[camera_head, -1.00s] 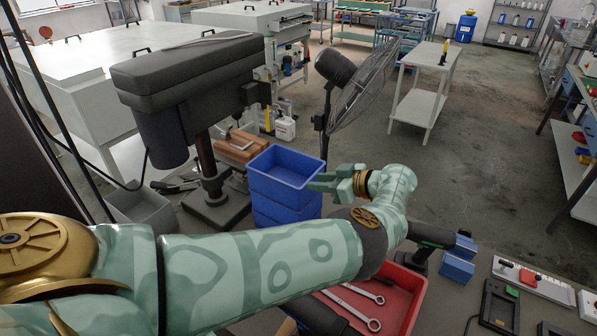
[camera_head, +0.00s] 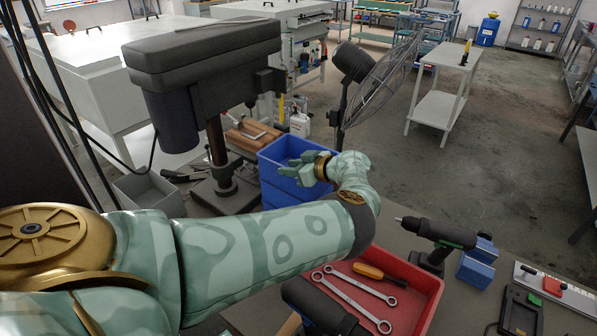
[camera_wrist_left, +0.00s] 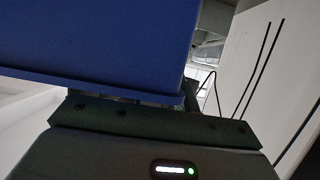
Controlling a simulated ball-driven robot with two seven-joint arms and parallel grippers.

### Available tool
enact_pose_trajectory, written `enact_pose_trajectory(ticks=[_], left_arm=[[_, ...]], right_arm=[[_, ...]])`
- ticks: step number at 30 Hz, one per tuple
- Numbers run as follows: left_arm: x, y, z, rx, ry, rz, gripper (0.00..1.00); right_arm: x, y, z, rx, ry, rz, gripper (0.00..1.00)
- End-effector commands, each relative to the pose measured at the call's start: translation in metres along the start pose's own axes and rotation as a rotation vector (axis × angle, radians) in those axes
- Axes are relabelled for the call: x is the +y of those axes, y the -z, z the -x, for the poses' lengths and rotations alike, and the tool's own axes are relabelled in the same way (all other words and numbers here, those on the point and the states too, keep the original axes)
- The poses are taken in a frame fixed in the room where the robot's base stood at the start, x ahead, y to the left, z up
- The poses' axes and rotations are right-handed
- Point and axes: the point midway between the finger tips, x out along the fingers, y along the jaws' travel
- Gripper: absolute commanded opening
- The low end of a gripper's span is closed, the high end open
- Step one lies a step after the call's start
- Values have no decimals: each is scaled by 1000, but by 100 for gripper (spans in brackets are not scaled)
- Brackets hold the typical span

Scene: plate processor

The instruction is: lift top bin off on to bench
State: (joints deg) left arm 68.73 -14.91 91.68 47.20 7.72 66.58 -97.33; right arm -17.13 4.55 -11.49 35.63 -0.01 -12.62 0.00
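A stack of blue bins stands on the bench in the head view, beside the drill press. The top bin (camera_head: 271,152) is upright, and its open top shows. A lower bin (camera_head: 275,197) is partly hidden by my left arm. My left gripper (camera_head: 291,169) is at the top bin's near right side, over its rim, with its fingers apart. In the left wrist view the top bin's blue wall and rim (camera_wrist_left: 110,40) fill the upper left, close to the gripper. Whether the fingers touch the rim is hidden. My right gripper is not in view.
The drill press (camera_head: 205,70) stands left of the stack and the fan (camera_head: 375,85) behind it. A red tray (camera_head: 425,290) with spanners and a screwdriver, and a cordless drill (camera_head: 435,235), lie on the bench to the right. A grey bin (camera_head: 150,193) is at left.

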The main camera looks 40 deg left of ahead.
Motion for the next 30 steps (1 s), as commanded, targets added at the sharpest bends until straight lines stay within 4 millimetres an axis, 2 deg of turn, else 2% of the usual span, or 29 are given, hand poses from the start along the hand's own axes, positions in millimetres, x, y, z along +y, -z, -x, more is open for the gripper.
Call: enact_pose_trajectory(ticks=[3, 9, 11, 12, 13, 25, 30], left_arm=[[0, -1, -10, 0, 0, 0, 30], [0, -1, -10, 0, 0, 0, 30], [0, -1, -10, 0, 0, 0, 16], [0, -1, -10, 0, 0, 0, 5], [0, -1, -10, 0, 0, 0, 0], [0, 1, -9, 0, 0, 1, 0], [0, 15, -3, 0, 0, 3, 0]], right_arm=[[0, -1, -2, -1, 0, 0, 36], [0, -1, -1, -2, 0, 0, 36], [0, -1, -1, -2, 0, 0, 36], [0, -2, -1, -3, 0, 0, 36], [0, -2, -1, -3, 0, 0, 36], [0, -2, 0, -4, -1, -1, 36], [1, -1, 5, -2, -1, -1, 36]])
